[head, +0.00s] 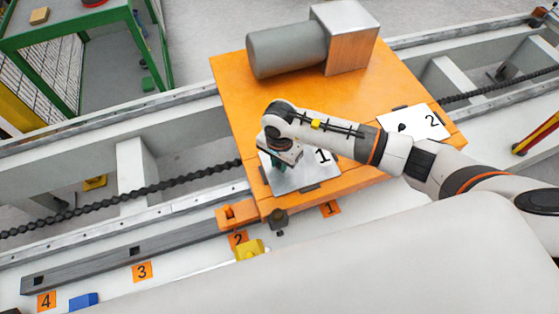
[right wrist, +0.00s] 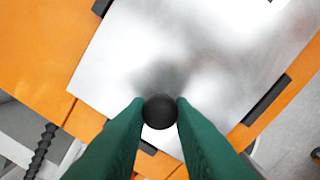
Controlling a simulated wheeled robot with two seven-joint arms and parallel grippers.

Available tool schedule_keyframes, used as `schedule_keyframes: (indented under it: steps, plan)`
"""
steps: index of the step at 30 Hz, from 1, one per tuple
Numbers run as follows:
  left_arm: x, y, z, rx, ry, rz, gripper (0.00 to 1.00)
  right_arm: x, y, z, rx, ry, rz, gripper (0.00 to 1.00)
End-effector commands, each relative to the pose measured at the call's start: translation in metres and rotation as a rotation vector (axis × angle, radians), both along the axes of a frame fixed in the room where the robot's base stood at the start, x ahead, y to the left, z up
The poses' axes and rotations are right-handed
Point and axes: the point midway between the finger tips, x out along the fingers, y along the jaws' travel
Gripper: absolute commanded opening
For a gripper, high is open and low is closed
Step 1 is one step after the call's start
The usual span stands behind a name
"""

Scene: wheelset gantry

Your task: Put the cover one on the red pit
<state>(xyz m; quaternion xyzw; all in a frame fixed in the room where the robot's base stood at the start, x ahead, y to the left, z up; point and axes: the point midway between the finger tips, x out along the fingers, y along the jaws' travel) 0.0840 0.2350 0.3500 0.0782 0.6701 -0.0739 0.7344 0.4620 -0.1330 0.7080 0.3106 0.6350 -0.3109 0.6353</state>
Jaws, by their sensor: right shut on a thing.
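Cover one is a silvery plate marked 1 (head: 305,177) that appears to lie flat on the front of the orange deck (head: 240,103). It fills much of the right wrist view (right wrist: 215,60). My right gripper (head: 278,168) is above it, with its green fingers shut on the cover's round black knob (right wrist: 160,112). The arm hides part of the plate in the head view. Cover two, a white plate marked 2 (head: 425,124) with a black knob, lies further right on the deck. I see no red pit. My left gripper is not in view.
A grey cylinder (head: 285,50) with a metal block (head: 346,38) stands at the deck's back. Orange tags numbered 1 to 4 run along the front rail. A yellow block (head: 249,250) and a blue block (head: 83,301) lie near them. A green-framed table (head: 70,30) stands top left.

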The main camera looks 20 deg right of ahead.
Motion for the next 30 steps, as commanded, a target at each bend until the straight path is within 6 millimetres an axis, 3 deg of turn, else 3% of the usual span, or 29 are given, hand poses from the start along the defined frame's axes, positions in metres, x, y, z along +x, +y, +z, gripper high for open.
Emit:
schedule_keyframes:
  steps: [3,4,8,20,30]
  plan:
    - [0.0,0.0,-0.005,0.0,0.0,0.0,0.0,0.0,0.0,-0.004,0.0,-0.001,0.0,0.0]
    - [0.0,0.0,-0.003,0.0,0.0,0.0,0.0,0.0,0.0,-0.003,0.0,0.0,0.0,0.24]
    - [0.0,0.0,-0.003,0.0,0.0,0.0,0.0,0.0,0.0,-0.002,0.0,0.0,0.0,0.43]
    - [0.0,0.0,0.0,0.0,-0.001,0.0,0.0,0.001,0.0,0.007,0.0,-0.001,0.0,0.43]
    - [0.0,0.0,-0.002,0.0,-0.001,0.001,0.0,0.002,0.0,0.076,-0.001,-0.006,0.001,0.43]
